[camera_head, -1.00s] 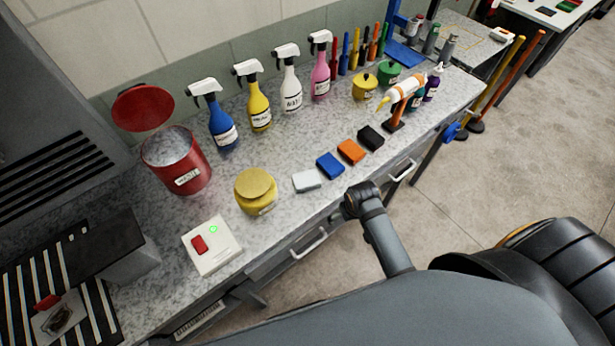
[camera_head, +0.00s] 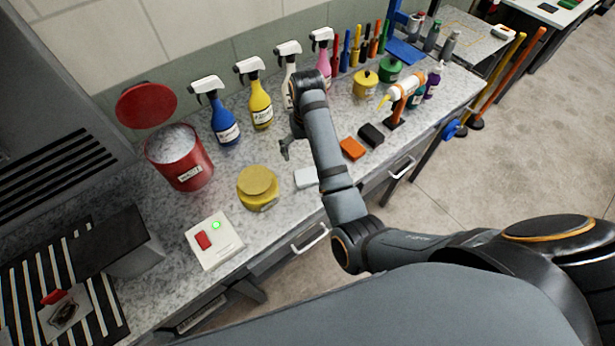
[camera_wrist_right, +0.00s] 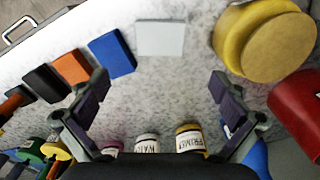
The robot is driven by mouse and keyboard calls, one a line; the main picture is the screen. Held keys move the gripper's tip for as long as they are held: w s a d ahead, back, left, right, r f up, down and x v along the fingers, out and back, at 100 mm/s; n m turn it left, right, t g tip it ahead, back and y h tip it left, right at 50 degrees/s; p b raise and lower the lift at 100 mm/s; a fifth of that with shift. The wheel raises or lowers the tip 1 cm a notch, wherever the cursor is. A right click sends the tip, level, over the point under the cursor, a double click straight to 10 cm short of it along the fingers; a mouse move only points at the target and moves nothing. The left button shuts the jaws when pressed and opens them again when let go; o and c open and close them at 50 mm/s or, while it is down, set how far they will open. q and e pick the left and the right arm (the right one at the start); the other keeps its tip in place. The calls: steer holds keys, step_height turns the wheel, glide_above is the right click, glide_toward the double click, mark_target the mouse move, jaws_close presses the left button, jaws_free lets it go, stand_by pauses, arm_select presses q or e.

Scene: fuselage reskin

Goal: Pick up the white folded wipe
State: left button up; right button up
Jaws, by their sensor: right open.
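The white folded wipe (camera_head: 306,178) lies flat on the speckled countertop, partly covered by my right arm in the head view. In the right wrist view the whole wipe (camera_wrist_right: 160,38) shows, ahead of the fingertips and between their lines. My right gripper (camera_wrist_right: 162,92) is open and empty, with bare counter between its fingers. In the head view my right gripper (camera_head: 288,148) hangs over the counter, on the wall side of the wipe. My left gripper is not in view.
A blue block (camera_wrist_right: 111,54), an orange block (camera_head: 352,148) and a black block (camera_head: 371,134) lie in a row beside the wipe. A yellow jar (camera_head: 257,188) stands on its other side. Spray bottles (camera_head: 260,105) line the wall side.

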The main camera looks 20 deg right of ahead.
steer(key=b, duration=0.4)
glide_above(307, 174)
step_height(307, 174, down, 6)
steer(key=shift+d+r, duration=0.1)
steer(key=shift+r, duration=0.15)
steer(key=shift+f, duration=0.15)
step_height(307, 174, down, 4)
steer(key=shift+r+p, duration=0.1)
steer(key=shift+p, duration=0.8)
steer(key=shift+w+f, duration=0.1)
steer(key=shift+f, duration=0.4)
steer(key=c, duration=0.9)
steer(key=shift+r, duration=0.15)
